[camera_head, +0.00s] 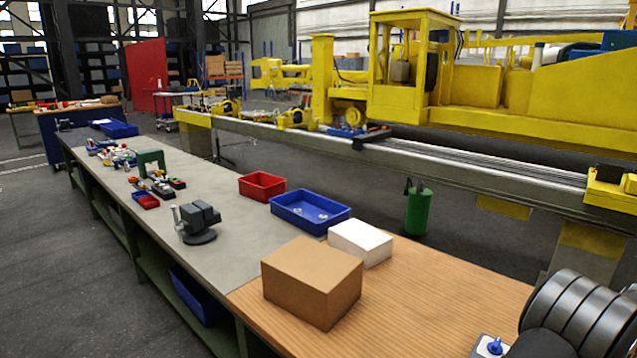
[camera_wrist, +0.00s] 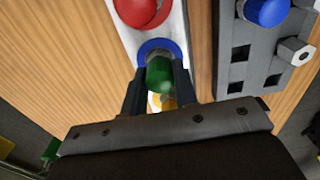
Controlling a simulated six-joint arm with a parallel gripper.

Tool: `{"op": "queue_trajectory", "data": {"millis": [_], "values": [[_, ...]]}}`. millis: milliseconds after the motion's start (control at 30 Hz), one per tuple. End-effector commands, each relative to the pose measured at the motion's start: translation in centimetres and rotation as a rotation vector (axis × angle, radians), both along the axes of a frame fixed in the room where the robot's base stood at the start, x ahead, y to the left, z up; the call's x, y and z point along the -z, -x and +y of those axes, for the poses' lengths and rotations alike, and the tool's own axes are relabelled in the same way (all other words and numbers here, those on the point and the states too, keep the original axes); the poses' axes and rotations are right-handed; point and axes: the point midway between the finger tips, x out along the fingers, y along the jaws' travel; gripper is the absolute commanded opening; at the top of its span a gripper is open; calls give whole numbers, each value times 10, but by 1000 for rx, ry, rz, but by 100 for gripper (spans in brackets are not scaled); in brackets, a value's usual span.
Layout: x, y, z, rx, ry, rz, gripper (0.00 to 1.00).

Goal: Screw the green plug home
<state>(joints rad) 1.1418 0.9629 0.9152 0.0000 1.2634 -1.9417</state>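In the wrist view the green plug (camera_wrist: 159,76) stands between the two dark fingers of my gripper (camera_wrist: 160,84). The fingers press against both its sides, so the gripper looks shut on it. A blue ring (camera_wrist: 150,47) shows around or behind the plug on a white plate (camera_wrist: 120,28). I cannot tell how deep the plug sits. A red round part (camera_wrist: 138,10) lies above it on the same plate, and a yellow part (camera_wrist: 166,102) shows partly below. In the head view my gripper and the green plug are out of sight.
A grey block (camera_wrist: 235,75) with a blue knob (camera_wrist: 266,10) and a hex part (camera_wrist: 295,51) stands close on the right. In the head view a cardboard box (camera_head: 312,282), a white box (camera_head: 360,242) and a blue tray (camera_head: 310,211) stand on the bench.

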Motion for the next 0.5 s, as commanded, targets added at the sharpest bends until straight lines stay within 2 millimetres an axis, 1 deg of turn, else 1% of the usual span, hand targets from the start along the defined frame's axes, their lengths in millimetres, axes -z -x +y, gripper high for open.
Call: {"op": "queue_trajectory", "data": {"millis": [167, 333, 367, 400, 467, 500], "values": [[0, 0, 0, 52, 0, 0, 0], [0, 0, 0, 239, 0, 0, 0], [0, 0, 0, 230, 0, 0, 21], [0, 0, 0, 228, 0, 0, 13], [0, 0, 0, 227, 0, 0, 1], [0, 0, 0, 227, 0, 0, 0]]}}
